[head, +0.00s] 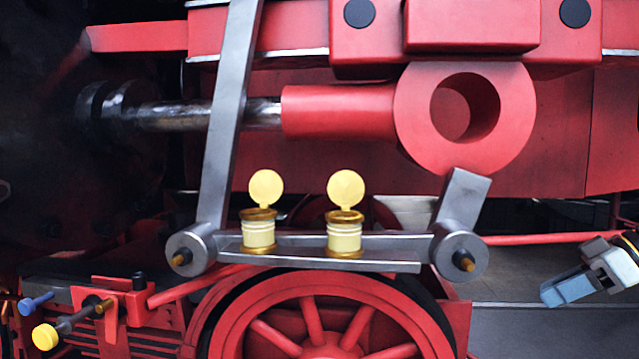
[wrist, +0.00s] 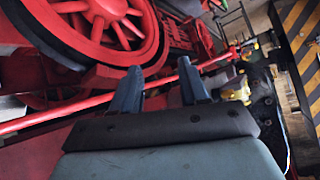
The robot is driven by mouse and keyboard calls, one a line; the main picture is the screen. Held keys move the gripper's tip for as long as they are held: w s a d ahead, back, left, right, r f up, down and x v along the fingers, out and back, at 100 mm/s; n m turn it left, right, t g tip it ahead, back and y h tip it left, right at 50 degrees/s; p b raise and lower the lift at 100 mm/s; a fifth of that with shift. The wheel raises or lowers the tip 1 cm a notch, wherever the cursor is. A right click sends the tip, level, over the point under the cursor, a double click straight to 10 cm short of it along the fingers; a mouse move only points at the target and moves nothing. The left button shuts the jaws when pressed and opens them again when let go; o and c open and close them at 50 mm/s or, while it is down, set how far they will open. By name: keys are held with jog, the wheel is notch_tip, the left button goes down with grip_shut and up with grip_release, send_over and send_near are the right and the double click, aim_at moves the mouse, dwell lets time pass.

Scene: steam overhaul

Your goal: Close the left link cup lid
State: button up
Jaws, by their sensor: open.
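The left link cup (head: 259,236) is a small cream and brass pot on the grey link bar in the head view. Its round yellow lid (head: 266,188) stands upright above the rim, open. A matching right cup (head: 344,237) stands beside it, with its own yellow lid (head: 346,190) also upright and open. My gripper (head: 553,290) is at the far right of the head view, well to the right of and lower than both cups. In the wrist view my gripper (wrist: 160,88) shows its two fingers spread apart with nothing between them. No cup shows in the wrist view.
The grey link bar (head: 390,248) ends in round bosses with pins, and a slanted grey lever (head: 228,120) rises at left. A red ring (head: 510,120) hangs above right. A red spoked wheel (head: 330,285) is below. A red rod (head: 540,238) runs near my gripper.

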jog(key=w+a+f+n+g+y, duration=0.2)
jog(key=w+a+f+g, duration=0.15)
jog(key=w+f, duration=0.5)
jog(key=w+a+g+y, duration=0.1)
jog(key=w+a+g, duration=0.2)
jog(key=w+a, duration=0.45)
jog(key=m+g+y, duration=0.3)
jog(key=m+g, duration=0.5)
jog(key=g, duration=0.2)
send_near(268, 190)
jog(key=w+d, duration=0.3)
jog(key=w, duration=0.2)
jog(key=x, duration=1.1)
jog(key=shift+a+r, duration=0.3)
grip_shut()
jog(key=shift+h, duration=0.3)
